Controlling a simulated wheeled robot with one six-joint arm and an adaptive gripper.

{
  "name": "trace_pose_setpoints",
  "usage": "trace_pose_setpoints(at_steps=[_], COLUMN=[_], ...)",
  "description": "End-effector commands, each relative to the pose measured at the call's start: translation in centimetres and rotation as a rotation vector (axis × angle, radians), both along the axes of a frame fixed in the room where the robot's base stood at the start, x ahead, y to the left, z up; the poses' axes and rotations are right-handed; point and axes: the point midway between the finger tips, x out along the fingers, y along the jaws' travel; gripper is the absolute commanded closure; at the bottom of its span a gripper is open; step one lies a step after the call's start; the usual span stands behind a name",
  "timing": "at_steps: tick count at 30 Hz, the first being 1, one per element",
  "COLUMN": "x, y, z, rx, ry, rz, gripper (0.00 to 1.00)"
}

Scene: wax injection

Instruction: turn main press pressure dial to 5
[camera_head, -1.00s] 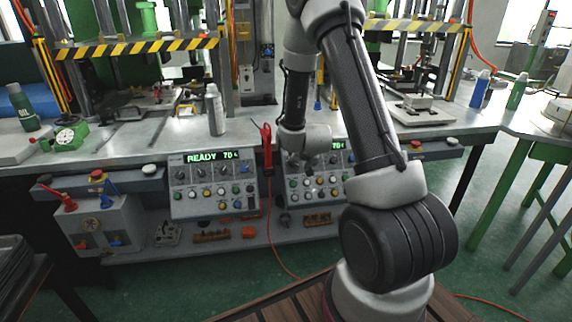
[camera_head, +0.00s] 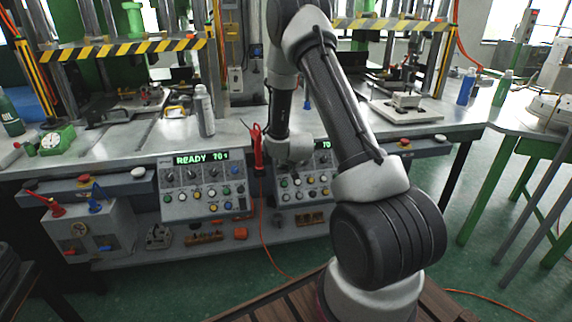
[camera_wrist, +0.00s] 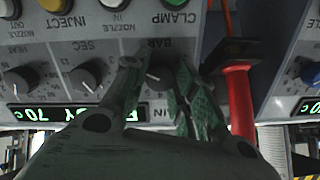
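The right control panel (camera_head: 304,190) has a row of dials, several coloured buttons and a green display partly hidden by my arm. In the wrist view this panel appears upside down. The dial marked BAR (camera_wrist: 159,76), dark and round, is at the panel's end beside a red-handled tool. My gripper (camera_wrist: 163,68) has its two green-padded fingers apart, one on each side of this dial. I cannot tell whether the pads touch it. The fingers hide much of its scale, and its pointer setting is unreadable. In the head view my wrist is in front of the panel, hiding the fingers.
The red-handled tool (camera_wrist: 240,100) hangs close to my right finger in the wrist view. The neighbouring SEC dial (camera_wrist: 86,77) is on the other side. A similar left panel (camera_head: 205,188) reads READY 70. A workbench (camera_head: 235,128) extends above both panels.

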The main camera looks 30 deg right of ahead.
Motion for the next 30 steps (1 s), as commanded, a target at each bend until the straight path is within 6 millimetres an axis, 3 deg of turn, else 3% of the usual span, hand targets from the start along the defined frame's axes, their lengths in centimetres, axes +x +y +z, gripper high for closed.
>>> trace_pose_setpoints(at_steps=[1, 3, 17, 30], x=[-0.01, -0.01, -0.02, -0.01], y=[0.0, 0.01, 0.04, 0.1], z=[0.01, 0.0, -0.02, -0.03], rx=[0.0, 0.0, -0.068, -0.344], ry=[0.0, 0.0, 0.021, 0.1], rz=[0.0, 0.0, 0.06, 0.302], gripper=[0.88, 0.98, 0.98, 0.98])
